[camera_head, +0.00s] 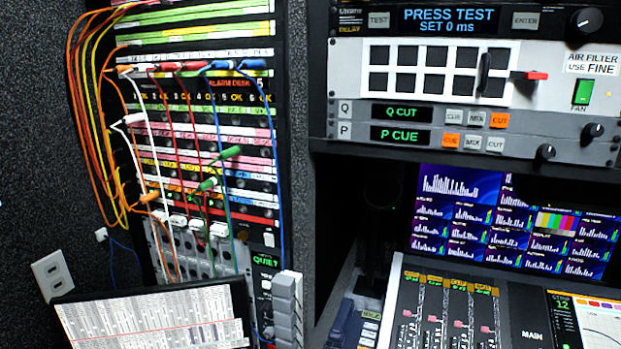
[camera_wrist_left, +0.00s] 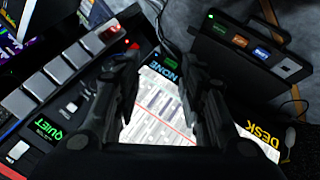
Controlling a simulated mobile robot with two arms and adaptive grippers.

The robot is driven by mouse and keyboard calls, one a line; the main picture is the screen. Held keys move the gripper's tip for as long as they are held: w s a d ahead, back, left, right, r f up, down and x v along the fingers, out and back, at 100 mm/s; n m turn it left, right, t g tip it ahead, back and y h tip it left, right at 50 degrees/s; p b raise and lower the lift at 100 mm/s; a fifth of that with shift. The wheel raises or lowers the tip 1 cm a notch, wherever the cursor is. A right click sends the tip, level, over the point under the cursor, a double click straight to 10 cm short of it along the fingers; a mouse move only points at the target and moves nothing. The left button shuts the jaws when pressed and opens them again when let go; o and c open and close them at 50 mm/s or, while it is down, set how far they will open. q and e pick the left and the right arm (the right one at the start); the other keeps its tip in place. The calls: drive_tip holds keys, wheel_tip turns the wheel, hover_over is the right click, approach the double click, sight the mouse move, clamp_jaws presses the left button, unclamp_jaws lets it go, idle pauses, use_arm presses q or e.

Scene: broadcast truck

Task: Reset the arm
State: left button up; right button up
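My left gripper (camera_wrist_left: 156,62) shows in the left wrist view, its two dark fingers spread apart with nothing held between them. Beyond the fingers lies a printed white sheet or screen (camera_wrist_left: 155,108) with a red line across it. A similar printed panel (camera_head: 155,320) shows at the bottom left of the head view. Neither gripper is in the head view. My right gripper is in no view.
A patch bay (camera_head: 205,150) with coloured cables hanging in loops stands at the left of the head view. A rack panel with a red-tipped lever (camera_head: 530,76) is at upper right. A mixing desk (camera_head: 450,305) and monitors (camera_head: 480,215) are below. A dark case (camera_wrist_left: 250,45) is beside the left gripper.

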use_arm(q)
drive_tip(key=s+d+f+m+g+y, duration=0.15)
drive_tip(key=s+f+m, duration=0.3)
drive_tip(key=s, duration=0.75)
drive_tip(key=s+d+f+m+g+y, duration=0.1)
drive_tip(key=s+f+m+g+y, duration=0.3)
drive_tip(key=s, duration=0.7)
wheel_tip(320, 180, down, 29)
drive_tip(key=s+h+b, duration=0.1)
drive_tip(key=h+b, duration=0.1)
drive_tip(key=b, duration=0.1)
drive_tip(key=s+a+f+b, duration=0.1)
drive_tip(key=s+a+f, duration=0.1)
drive_tip(key=s+f, duration=1.5)
wheel_tip(320, 180, down, 2)
drive_tip(key=shift+s+a+f+g+b, duration=0.1)
drive_tip(key=shift+s+a+g+b, duration=0.15)
drive_tip(key=shift+a+g+b, duration=0.15)
drive_tip(key=shift+n, duration=0.25)
